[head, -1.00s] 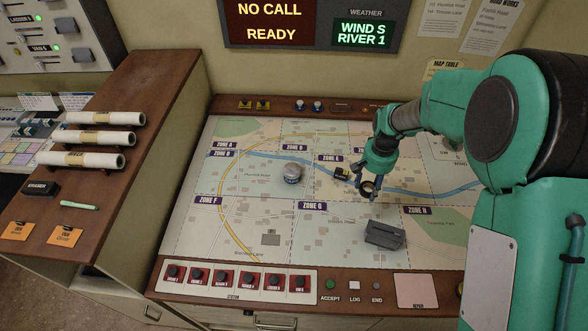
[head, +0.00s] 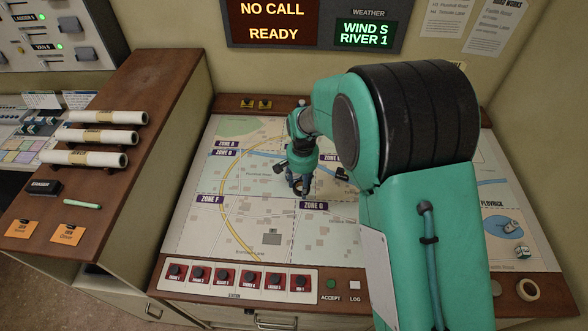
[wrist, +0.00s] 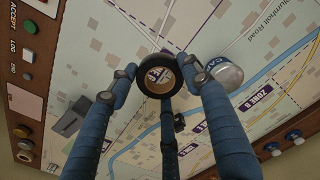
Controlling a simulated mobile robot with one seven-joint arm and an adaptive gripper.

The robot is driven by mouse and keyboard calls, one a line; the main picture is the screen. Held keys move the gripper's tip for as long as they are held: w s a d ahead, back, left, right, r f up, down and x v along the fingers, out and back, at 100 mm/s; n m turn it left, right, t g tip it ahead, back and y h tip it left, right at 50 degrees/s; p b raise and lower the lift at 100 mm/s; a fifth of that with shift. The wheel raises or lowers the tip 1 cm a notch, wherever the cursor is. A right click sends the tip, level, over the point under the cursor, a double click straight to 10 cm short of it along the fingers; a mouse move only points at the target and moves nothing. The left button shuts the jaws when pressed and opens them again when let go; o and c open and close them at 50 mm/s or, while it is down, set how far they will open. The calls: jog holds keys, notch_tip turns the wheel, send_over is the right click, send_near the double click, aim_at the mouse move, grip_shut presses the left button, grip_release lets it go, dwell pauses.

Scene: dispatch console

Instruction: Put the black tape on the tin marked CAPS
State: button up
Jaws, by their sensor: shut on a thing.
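My gripper (wrist: 160,85) is shut on the black tape (wrist: 157,75), a dark ring held between the blue fingers above the map table. In the head view my gripper (head: 299,184) is over the map's middle, and the tape is hard to make out there. The tin marked CAPS (wrist: 224,75) is a round pale-topped tin with a blue side label, partly readable. It stands on the map just right of the tape in the wrist view, apart from it, partly behind a finger. In the head view my gripper and wrist hide the tin.
A dark grey box (wrist: 70,118) lies on the map, hidden by my arm in the head view. A small black object (head: 342,173) lies right of my gripper. The left map is clear.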

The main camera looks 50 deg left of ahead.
jog(key=shift+f, duration=1)
jog(key=shift+s, duration=0.1)
jog(key=shift+a, duration=0.1)
jog(key=p, duration=0.1)
send_over(294, 174)
jog(key=w+a, duration=0.2)
jog(key=shift+a+f, duration=0.15)
jog(key=shift+f, duration=0.55)
jog(key=shift+f, duration=0.1)
jog(key=shift+f+p, duration=0.45)
jog(key=shift+f, duration=1.2)
jog(key=shift+f, duration=0.2)
